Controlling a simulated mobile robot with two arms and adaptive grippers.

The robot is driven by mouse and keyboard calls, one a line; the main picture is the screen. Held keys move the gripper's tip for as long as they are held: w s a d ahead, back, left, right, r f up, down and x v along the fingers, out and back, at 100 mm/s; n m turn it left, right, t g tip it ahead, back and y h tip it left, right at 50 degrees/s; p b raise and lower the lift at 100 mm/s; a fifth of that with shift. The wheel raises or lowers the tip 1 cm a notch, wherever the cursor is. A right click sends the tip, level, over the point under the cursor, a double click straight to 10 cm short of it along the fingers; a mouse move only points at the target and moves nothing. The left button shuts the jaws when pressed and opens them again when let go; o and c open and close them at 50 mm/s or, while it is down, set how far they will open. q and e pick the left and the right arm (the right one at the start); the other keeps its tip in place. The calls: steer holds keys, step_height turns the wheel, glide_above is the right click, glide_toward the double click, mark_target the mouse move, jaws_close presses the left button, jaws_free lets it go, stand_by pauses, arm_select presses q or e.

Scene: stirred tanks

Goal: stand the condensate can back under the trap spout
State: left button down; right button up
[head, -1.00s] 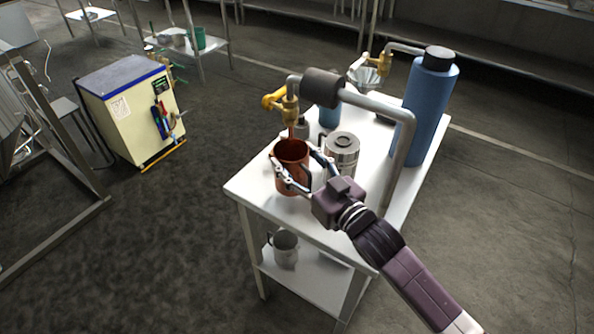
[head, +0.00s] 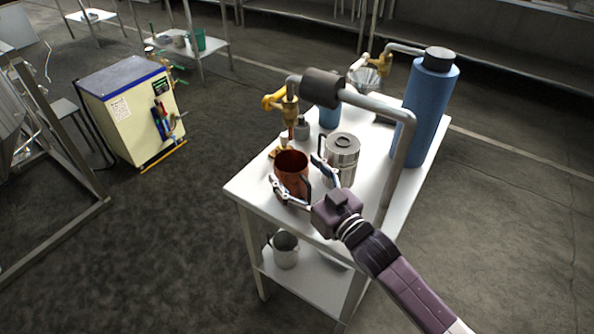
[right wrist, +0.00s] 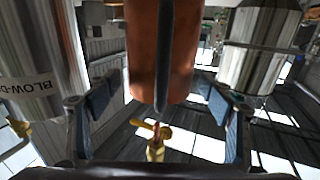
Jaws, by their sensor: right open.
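The copper-coloured condensate can (head: 291,176) stands upright at the near left of the white table, mouth up, its dark handle towards my right gripper. The brass trap spout (head: 291,114) hangs from the bent pipe. In the head view it is directly above the can's mouth, with a gap; I cannot tell if they line up in depth. My right gripper (head: 295,170) is open, one finger on each side of the can. In the right wrist view the can (right wrist: 160,50) shows between the spread fingers, with clear space on both sides. My left gripper is not in view.
A steel lidded can (head: 342,157) stands close right of my right finger. A tall blue cylinder (head: 428,112) and the bent pipe (head: 402,150) are on the right. A metal mug (head: 285,250) is on the lower shelf.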

mark_target(311, 185)
steer(key=shift+r, duration=0.15)
steer(key=shift+s+d, duration=0.1)
steer(key=shift+s, duration=0.05)
steer(key=p+v, duration=0.4)
steer(key=v, duration=0.6)
steer(key=shift+v, duration=0.85)
